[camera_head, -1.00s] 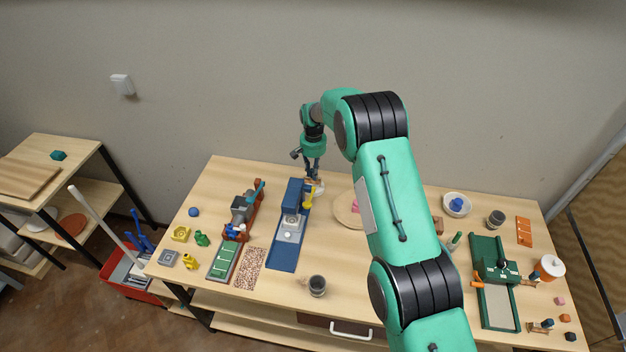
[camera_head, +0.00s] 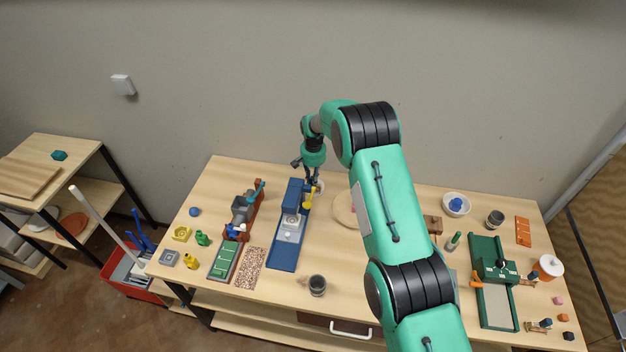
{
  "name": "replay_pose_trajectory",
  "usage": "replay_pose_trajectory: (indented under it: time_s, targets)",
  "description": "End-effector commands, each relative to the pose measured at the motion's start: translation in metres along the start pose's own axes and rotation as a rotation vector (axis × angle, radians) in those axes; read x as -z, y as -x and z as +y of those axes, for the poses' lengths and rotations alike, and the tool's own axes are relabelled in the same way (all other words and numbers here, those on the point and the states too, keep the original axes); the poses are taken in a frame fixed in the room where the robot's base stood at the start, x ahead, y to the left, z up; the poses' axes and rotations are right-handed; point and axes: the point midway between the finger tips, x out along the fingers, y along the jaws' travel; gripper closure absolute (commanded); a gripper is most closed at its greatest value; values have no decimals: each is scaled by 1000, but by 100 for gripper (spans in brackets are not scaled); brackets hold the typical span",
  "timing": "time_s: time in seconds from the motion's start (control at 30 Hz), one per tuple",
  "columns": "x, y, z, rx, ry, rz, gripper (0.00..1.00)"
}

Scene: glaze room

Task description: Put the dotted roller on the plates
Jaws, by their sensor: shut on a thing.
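My gripper (camera_head: 312,181) points down at the back of the table, just behind and right of the blue press-like device (camera_head: 284,254). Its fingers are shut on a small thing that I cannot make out. A yellow part (camera_head: 309,198) shows just below the fingertips; I cannot tell whether they touch it. A pale round piece (camera_head: 320,187) shows beside the fingers. I cannot pick out a dotted roller with certainty. A white plate and a reddish round plate (camera_head: 71,225) lie on the shelf at the left; I cannot tell whether these are the task's plates.
A round wooden board (camera_head: 343,208) lies right of the blue device, partly behind my arm. A grey cup (camera_head: 317,285) stands near the front edge. A green device (camera_head: 493,268) and a white bowl (camera_head: 456,204) are on the right. The table around the cup is mostly clear.

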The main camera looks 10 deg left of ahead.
Motion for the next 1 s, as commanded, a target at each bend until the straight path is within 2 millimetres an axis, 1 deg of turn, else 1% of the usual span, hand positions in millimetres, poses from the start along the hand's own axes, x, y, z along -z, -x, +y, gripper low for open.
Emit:
replay_pose_trajectory:
  time_s: [0.27, 0.93, 0.97, 1.0]
  targets:
    - [0, 0, 0, 0, 0, 1, 100]
    - [-3, -17, 1, -2, 0, -6, 100]
    - [-4, -18, 1, -2, 0, -7, 78]
    - [-4, -19, 1, -3, 0, -8, 70]
